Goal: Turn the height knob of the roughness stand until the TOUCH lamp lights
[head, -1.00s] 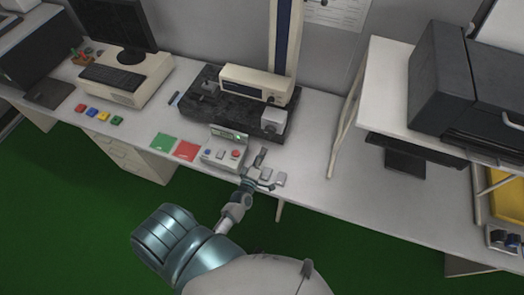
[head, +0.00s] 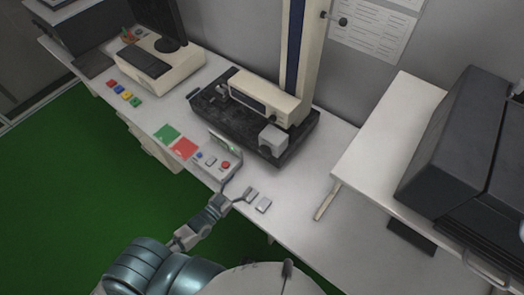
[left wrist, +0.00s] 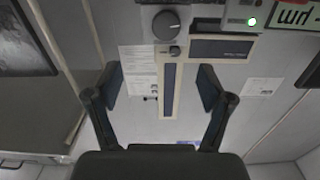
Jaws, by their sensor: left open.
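The roughness stand has a black base (head: 225,112), a tall column (head: 295,50) and a cream drive unit (head: 265,97). A grey block (head: 273,140) stands at its right. In the left wrist view, which looks upside down, a large round dark knob (left wrist: 167,25) shows, with a smaller knob (left wrist: 175,50) below it. A control box (head: 215,162) stands in front of the base. A green light (left wrist: 252,21) glows on it in the left wrist view; its label is unreadable. My left gripper (head: 238,190) is open and empty, right of the box, apart from the knobs. My right gripper is out of view.
Green (head: 166,133) and red (head: 185,148) squares lie left of the box. A raised shelf (head: 385,150) with a dark printer (head: 450,155) stands right.

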